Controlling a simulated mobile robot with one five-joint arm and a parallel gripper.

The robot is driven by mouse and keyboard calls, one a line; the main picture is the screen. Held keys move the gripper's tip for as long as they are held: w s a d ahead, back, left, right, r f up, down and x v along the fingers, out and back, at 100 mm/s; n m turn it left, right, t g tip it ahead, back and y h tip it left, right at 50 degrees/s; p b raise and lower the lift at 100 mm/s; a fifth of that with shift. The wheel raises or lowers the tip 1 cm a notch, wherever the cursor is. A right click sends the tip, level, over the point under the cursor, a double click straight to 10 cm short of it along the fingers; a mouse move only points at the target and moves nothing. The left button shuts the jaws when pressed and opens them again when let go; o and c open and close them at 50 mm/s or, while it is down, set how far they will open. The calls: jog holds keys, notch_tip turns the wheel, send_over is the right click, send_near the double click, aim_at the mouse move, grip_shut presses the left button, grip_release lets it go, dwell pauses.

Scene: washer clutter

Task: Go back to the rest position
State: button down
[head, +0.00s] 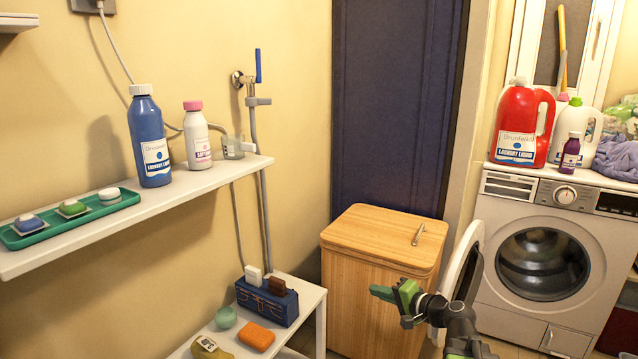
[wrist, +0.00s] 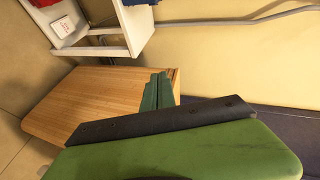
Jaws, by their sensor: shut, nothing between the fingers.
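My gripper (head: 382,292) shows in the head view at the lower middle, in front of the wooden cabinet (head: 352,290). Its green fingers point left and are shut with nothing between them. In the wrist view the green fingertips (wrist: 155,92) lie together in front of the wooden cabinet (wrist: 110,85). The dark arm comes in from the bottom right of the head view. My gripper appears apart from the shelves.
A washing machine (head: 500,210) with its door open and bottles on top stands at right. A wall shelf (head: 100,232) with bottles and a green soap tray (head: 75,226) is at left. A low white shelf (head: 312,300) holds a blue box (head: 268,300) and soaps.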

jog(key=s+a+f+n+g+h+p, duration=0.2)
jog(key=s+a+f+n+g+h, duration=0.1)
jog(key=s+a+f+n+g, duration=0.65)
jog(key=s+d+f+m+g+h, duration=0.2)
jog(key=s+d+f+h, duration=0.4)
jog(key=d, duration=0.3)
notch_tip(320, 180, up, 39)
jog(key=s+p, duration=0.1)
jog(key=p, duration=3.7)
jog(key=shift+r, duration=0.2)
jog(key=shift+n, duration=0.25)
